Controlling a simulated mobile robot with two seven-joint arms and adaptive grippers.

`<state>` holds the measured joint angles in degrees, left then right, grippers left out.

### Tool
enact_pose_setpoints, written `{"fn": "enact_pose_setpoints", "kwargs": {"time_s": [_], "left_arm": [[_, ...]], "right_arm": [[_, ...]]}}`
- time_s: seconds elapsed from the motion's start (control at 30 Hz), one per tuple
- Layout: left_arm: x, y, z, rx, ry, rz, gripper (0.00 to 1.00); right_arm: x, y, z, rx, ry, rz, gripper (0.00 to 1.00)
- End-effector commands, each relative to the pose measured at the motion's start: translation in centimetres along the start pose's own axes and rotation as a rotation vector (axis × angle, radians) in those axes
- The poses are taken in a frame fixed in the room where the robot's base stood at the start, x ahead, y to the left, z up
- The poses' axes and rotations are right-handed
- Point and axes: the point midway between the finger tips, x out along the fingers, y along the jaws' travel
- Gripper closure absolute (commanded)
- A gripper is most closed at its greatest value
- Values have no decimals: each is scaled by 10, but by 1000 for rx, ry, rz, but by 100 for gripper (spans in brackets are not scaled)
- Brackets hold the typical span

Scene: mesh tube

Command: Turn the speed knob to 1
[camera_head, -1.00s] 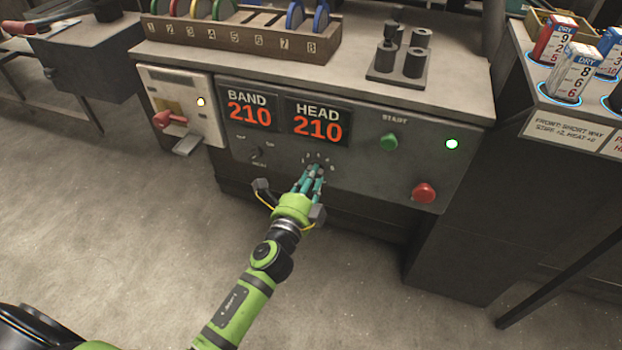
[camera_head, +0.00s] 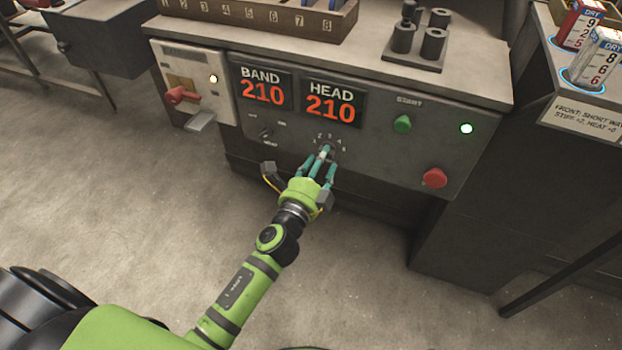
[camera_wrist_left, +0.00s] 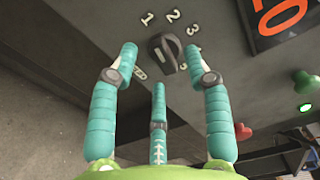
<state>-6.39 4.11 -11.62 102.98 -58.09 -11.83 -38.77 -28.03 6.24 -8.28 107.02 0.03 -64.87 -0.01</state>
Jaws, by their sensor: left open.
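The speed knob (camera_wrist_left: 167,52) is a small black knob with a pale line on it, on the grey panel (camera_head: 385,165). Numbers ring it; 1, 2 and 3 read clearly in the wrist view, and I cannot tell for certain which one its line marks. My left gripper (camera_head: 322,162) is in front of the knob, with teal fingers pointing at the panel. In the wrist view its fingers are spread open, and the knob shows between the two upper fingertips. I cannot tell whether they touch it. In the head view the fingers partly hide the knob.
A smaller selector switch (camera_head: 265,132) is left of the knob, under the BAND and HEAD displays (camera_head: 333,102), both reading 210. A green button (camera_head: 403,124) and a red button (camera_head: 434,178) are to the right. A red lever (camera_head: 182,95) is at far left.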

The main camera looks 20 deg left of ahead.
Motion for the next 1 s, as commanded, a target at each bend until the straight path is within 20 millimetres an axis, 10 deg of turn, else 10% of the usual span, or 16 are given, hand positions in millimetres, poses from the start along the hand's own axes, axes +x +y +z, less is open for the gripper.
{"fn": "enact_pose_setpoints", "kwargs": {"time_s": [0.5, 1.0], "left_arm": [[-96, 1, 0, -4, -2, 3, 51], [-108, 0, 0, 0, 0, 1, 51]], "right_arm": [[0, -1, -1, 0, 2, -2, 60], [-1, -2, -1, 0, 2, -2, 60]]}}
